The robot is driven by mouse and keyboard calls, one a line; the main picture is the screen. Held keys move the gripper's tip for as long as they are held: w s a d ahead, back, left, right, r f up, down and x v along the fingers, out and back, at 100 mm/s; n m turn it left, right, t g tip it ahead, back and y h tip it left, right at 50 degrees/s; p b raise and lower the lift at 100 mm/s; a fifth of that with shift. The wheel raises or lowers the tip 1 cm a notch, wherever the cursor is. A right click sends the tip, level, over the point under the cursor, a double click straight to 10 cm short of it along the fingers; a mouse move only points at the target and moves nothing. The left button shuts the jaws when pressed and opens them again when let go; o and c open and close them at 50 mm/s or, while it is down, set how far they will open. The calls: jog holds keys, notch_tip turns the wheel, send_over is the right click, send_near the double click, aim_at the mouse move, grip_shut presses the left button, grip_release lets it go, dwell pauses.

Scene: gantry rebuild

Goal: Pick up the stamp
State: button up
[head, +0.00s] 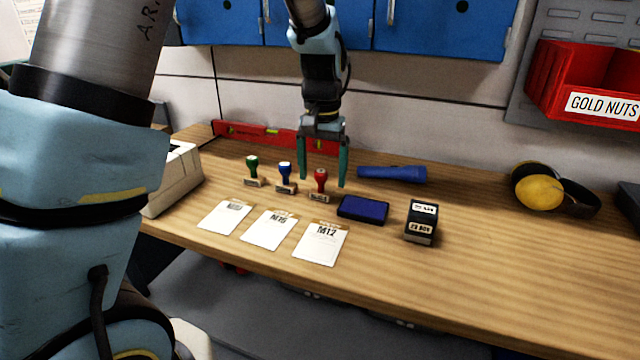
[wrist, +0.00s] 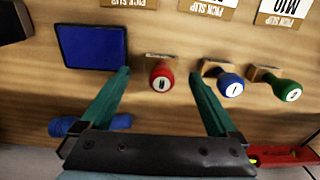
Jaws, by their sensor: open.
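Three stamps stand upright in a row on the wooden bench: one with a green handle (head: 252,168), one with a blue handle (head: 285,174) and one with a red handle (head: 320,182). My gripper (head: 322,182) is open and points down over the bench near the red stamp. In the wrist view the red stamp (wrist: 161,76) lies between and just beyond the two fingertips (wrist: 160,72), with nothing held. The blue stamp (wrist: 230,85) is right of the right finger, and the green stamp (wrist: 288,90) is farther right.
A blue ink pad (head: 363,208) and a black box-shaped stamp (head: 421,222) stand to the right. Paper slips (head: 320,243) lie in front. A blue flashlight (head: 392,174) and a red level (head: 262,133) lie behind. Yellow earmuffs (head: 541,190) rest farther right.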

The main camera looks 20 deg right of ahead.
aim_at(321, 184)
jog(key=shift+a+f+p, duration=0.15)
jog(key=shift+f+p, duration=0.2)
jog(key=shift+f, duration=1.35)
jog(key=c, duration=1.5)
jog(key=shift+o, duration=0.2)
jog(key=shift+r, duration=0.15)
jog(key=shift+r+b, duration=0.3)
notch_tip(321, 184, up, 2)
jog(key=shift+b, duration=0.5)
jog(key=shift+s+a+r+b, duration=0.15)
jog(key=shift+s+a+b, duration=0.15)
jog(key=shift+s+a, duration=0.2)
jog(key=s+a+b, duration=0.2)
jog(key=s+a, duration=0.3)
jog(key=s, duration=0.1)
jog(key=s+a+b, duration=0.2)
jog(key=s+a, duration=0.4)
jog(key=shift+s+a+r, duration=0.1)
jog(key=shift+a+r, duration=0.05)
